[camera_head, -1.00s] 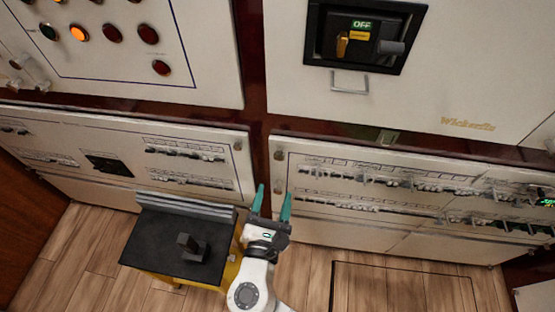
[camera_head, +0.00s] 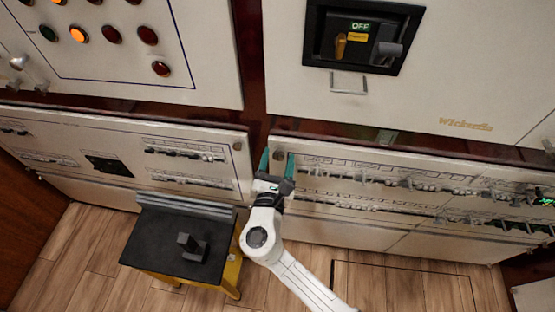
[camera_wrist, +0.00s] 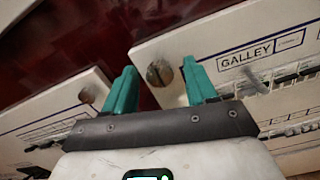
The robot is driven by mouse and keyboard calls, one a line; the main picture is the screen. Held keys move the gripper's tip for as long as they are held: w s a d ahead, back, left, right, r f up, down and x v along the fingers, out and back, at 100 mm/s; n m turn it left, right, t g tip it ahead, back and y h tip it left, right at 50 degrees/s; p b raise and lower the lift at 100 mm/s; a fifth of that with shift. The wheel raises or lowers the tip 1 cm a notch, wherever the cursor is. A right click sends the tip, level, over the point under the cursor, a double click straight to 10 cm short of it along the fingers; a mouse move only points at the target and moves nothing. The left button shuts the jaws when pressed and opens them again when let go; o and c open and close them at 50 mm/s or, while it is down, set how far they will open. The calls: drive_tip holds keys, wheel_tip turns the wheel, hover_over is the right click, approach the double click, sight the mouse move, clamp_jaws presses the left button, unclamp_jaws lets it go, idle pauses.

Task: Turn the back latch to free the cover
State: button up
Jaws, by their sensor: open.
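A round metal latch (camera_wrist: 160,73) with a slot across its face sits at the upper left corner of the right lower panel, labelled GALLEY. This panel (camera_head: 345,236) appears to be the cover and lies flat against the wall. My gripper (camera_head: 277,163) is open in front of that corner. In the wrist view my gripper (camera_wrist: 160,69) has one teal finger on each side of the latch, and neither visibly touches it. How far the fingertips are from the panel I cannot tell. In the head view the fingers mostly hide the latch.
A similar round knob (camera_wrist: 88,94) is on the left lower panel's near corner. A black-topped stool (camera_head: 160,245) stands below left of my gripper. Rows of breakers (camera_head: 400,180) run along the right panel. Wooden floor is clear at right.

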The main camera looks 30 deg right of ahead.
drive_tip(key=c, duration=1.1)
drive_tip(key=shift+o, duration=0.2)
drive_tip(key=shift+f+m+b, duration=0.1)
drive_tip(key=shift+m+b, duration=0.2)
drive_tip(key=shift+b, duration=0.05)
drive_tip(key=m+b, duration=0.2)
drive_tip(key=shift+f+b, duration=0.15)
drive_tip(key=shift+b, duration=0.2)
drive_tip(key=m+b, duration=0.5)
drive_tip(key=m, duration=0.1)
drive_tip(key=m+b, duration=0.4)
drive_tip(key=shift+f+m+b, duration=0.1)
drive_tip(key=shift+m+b, duration=0.2)
drive_tip(key=shift+b, duration=0.05)
drive_tip(key=m+b, duration=0.4)
drive_tip(key=shift+m, duration=0.3)
drive_tip(key=shift+r, duration=0.2)
